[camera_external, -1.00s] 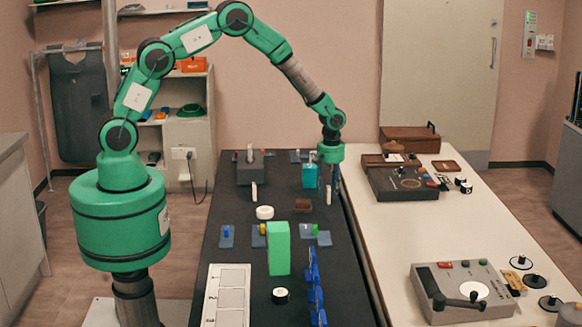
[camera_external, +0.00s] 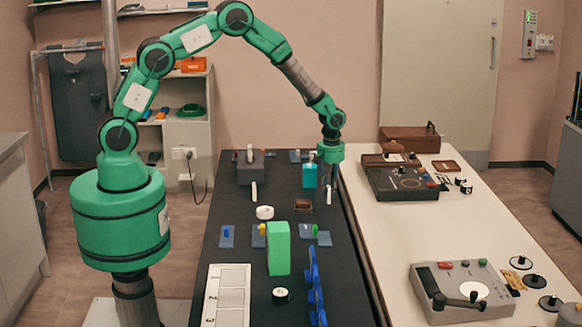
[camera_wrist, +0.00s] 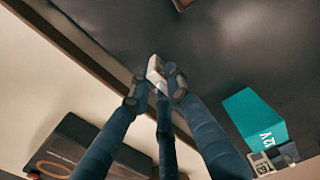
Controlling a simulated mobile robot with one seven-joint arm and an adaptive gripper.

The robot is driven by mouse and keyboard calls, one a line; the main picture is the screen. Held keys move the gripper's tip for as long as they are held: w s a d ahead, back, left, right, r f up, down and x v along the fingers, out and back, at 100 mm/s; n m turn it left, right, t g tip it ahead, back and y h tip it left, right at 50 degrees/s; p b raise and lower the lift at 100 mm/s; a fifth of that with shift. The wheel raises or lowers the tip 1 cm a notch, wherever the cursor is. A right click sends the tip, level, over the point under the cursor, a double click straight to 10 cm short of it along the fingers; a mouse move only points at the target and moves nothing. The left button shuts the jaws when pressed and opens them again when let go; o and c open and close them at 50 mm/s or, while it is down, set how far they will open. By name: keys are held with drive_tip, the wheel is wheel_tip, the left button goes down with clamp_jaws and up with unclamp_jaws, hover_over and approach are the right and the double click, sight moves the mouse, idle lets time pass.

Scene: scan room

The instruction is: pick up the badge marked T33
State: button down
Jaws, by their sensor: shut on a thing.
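In the wrist view a small white piece (camera_wrist: 156,68), with a dark patch on its face, is pinched between the tips of my gripper (camera_wrist: 157,88). Its marking is too small to read, so I cannot confirm that it is badge T33. Dark blue fingers hide part of it. In the external view my gripper (camera_external: 331,183) points down over the right edge of the dark table, beside a teal box.
The teal box (camera_external: 309,176) stands close left of my gripper; it also shows in the wrist view (camera_wrist: 253,115). A white upright piece (camera_external: 253,192) stands further left. A green block (camera_external: 278,248) and blue rack (camera_external: 316,288) stand nearer the camera. A dark console (camera_external: 402,184) is to the right.

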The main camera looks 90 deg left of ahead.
sight(329, 187)
drive_tip(key=shift+r, duration=0.5)
drive_tip(key=r, duration=0.2)
drive_tip(key=shift+s+r+p, duration=0.2)
drive_tip(key=shift+r+p, duration=0.15)
drive_tip(key=s+d+r+p, duration=0.1)
drive_tip(key=s+d, duration=0.3)
drive_tip(key=s, duration=1.1)
drive_tip(key=shift+r, duration=0.15)
